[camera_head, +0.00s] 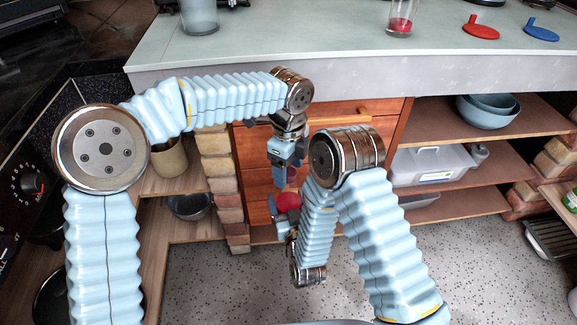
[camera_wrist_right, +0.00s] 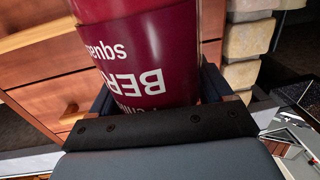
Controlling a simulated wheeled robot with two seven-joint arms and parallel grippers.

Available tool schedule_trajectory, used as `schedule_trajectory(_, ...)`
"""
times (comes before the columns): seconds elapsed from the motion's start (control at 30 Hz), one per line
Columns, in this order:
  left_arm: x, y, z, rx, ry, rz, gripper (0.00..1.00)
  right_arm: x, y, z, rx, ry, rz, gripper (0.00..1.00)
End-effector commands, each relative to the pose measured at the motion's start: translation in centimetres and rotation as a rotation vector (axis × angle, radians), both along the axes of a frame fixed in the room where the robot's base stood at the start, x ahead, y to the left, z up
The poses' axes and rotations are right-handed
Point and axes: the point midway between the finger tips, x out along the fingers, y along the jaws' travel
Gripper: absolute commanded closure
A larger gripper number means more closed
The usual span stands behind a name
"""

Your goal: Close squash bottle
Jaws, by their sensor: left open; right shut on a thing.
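The squash bottle (camera_head: 288,201) is dark red and shows partly in the head view, low in front of the wooden drawers. In the right wrist view the bottle (camera_wrist_right: 140,55) fills the middle, with white lettering upside down on its label. My right gripper (camera_head: 284,213) is shut on the bottle's body and holds it above the floor. My left gripper (camera_head: 285,172) is open and points down just above the bottle. A small dark reddish part shows at its fingers; I cannot tell whether this is a cap. The bottle's mouth is not clear.
The counter (camera_head: 300,35) spans the back above the drawers (camera_head: 335,118). The floor is clear.

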Motion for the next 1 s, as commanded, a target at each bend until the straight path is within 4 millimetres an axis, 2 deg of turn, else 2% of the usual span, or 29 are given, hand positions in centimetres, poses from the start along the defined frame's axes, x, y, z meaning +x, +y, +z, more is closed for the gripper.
schedule_trajectory(0.13, 0.0, 0.0, 0.4, -0.001, -0.001, 0.001, 0.33, 0.0, 0.0, 0.1, 0.001, -0.003, 0.000, 1.00)
schedule_trajectory(0.27, 0.1, -0.1, 2.1, -0.001, -0.003, 0.000, 0.33, 0.0, 0.0, 0.1, 0.001, -0.003, 0.000, 1.00)
schedule_trajectory(0.5, 0.1, -0.1, 7.3, -0.002, -0.003, 0.000, 0.33, 0.0, 0.0, 0.1, 0.001, -0.003, 0.000, 1.00)
schedule_trajectory(0.7, 0.0, -0.1, 10.6, -0.002, -0.001, 0.000, 0.33, 0.0, 0.0, 0.1, 0.001, -0.003, 0.000, 1.00)
schedule_trajectory(0.83, 0.0, -0.1, 11.7, -0.001, 0.001, -0.001, 0.33, 0.0, 0.0, 0.1, 0.001, -0.003, 0.000, 1.00)
schedule_trajectory(1.0, 0.0, 0.0, 12.0, -0.001, 0.001, -0.001, 0.33, 0.0, 0.0, 0.1, 0.001, -0.003, 0.000, 1.00)
